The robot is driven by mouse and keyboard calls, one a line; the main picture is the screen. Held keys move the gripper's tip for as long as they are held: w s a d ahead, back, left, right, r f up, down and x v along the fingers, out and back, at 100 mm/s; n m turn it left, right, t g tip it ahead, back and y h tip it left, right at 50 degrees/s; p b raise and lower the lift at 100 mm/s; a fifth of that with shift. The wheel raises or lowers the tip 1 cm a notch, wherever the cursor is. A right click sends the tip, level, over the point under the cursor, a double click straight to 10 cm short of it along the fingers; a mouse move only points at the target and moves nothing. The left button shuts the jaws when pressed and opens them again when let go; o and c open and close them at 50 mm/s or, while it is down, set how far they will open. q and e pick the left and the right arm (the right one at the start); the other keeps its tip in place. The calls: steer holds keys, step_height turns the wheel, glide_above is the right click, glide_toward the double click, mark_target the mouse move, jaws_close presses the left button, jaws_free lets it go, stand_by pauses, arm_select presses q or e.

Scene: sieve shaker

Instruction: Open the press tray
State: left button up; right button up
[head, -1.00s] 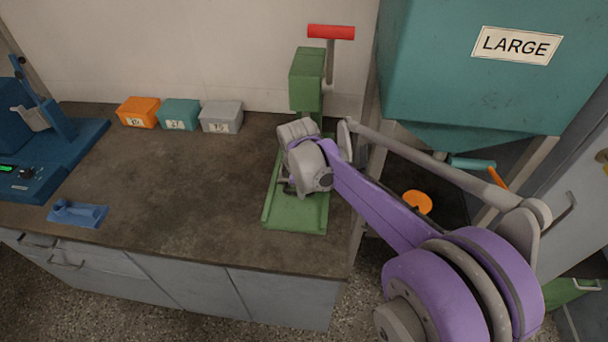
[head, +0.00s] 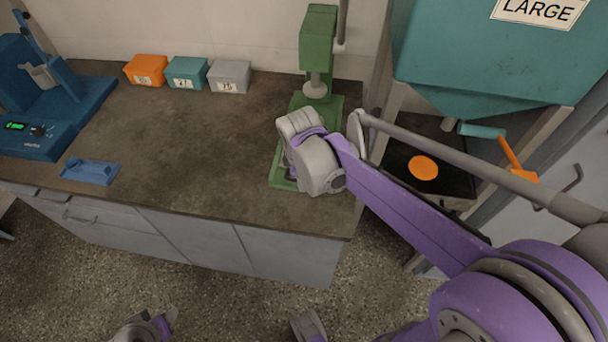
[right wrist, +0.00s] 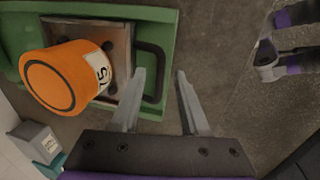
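The green press (head: 318,45) stands at the back right of the bench, its base partly hidden by my right arm in the head view. The right wrist view shows the green base (right wrist: 165,30) and a brownish press tray (right wrist: 118,42) with a dark bar handle (right wrist: 160,72).
Orange (head: 146,70), teal (head: 187,72) and grey (head: 229,76) boxes line the back of the bench. A blue device (head: 40,110) and blue holder (head: 90,170) are at left. A teal hopper (head: 480,60) stands at right. The bench middle (head: 190,140) is clear.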

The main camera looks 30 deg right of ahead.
step_height(320, 180, up, 11)
steer(key=s+a+p, duration=0.1)
steer(key=shift+s+a+f, duration=0.15)
steer(key=shift+s, duration=0.15)
steer(key=shift+s+p, duration=0.1)
steer(key=shift+p, duration=0.2)
stand_by(0.3)
steer(key=s+a+f+m+t+y+p, duration=0.1)
steer(key=s+a+f+m+t+p, duration=0.2)
steer(key=s+m, duration=0.7)
step_height(320, 180, down, 2)
steer(key=shift+s+a+t+p, duration=0.3)
steer(key=shift+a+t+p, duration=0.1)
steer(key=shift+a+p, duration=0.65)
